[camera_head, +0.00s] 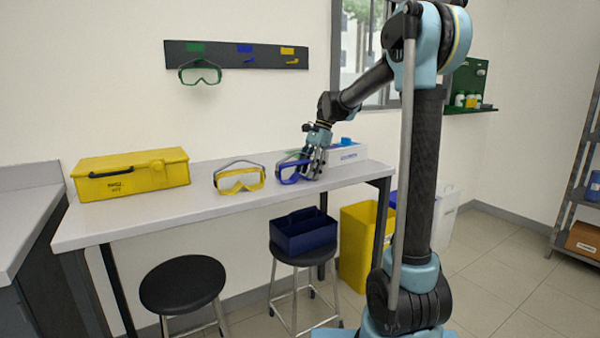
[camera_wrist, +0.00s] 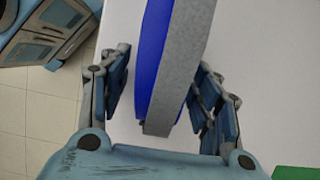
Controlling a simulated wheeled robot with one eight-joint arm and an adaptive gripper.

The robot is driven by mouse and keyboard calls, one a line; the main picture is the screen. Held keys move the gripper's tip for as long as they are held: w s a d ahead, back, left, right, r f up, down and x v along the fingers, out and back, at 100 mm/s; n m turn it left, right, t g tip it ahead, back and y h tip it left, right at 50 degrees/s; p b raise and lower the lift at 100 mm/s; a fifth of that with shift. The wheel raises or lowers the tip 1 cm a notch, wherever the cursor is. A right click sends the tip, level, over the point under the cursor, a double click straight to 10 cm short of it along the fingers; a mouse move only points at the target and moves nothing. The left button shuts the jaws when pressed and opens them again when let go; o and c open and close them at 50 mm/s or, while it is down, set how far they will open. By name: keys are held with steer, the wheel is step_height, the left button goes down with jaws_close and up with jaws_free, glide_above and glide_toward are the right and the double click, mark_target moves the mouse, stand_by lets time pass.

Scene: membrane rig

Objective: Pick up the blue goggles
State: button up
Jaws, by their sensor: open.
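The blue goggles (camera_head: 288,172) stand on the white bench toward its right end, with their right part hidden behind my gripper (camera_head: 314,168). In the wrist view the goggles (camera_wrist: 153,55) show as a blue frame edge with a grey band along it, running between my two fingers. My gripper (camera_wrist: 163,88) is open, one finger on each side of them. A gap shows on the left; on the right the finger is very close, and I cannot tell whether it touches.
Yellow goggles (camera_head: 239,179) lie left of the blue ones, and a yellow case (camera_head: 130,174) stands farther left. A white box (camera_head: 347,154) is just behind my gripper. Green goggles (camera_head: 200,74) hang on the wall rack (camera_head: 223,56). A dark blue caddy (camera_head: 303,232) sits on a stool.

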steer(key=c, duration=1.1)
steer(key=shift+r, duration=0.2)
step_height(320, 180, up, 17)
steer(key=shift+r, duration=0.2)
steer(key=shift+c, duration=0.2)
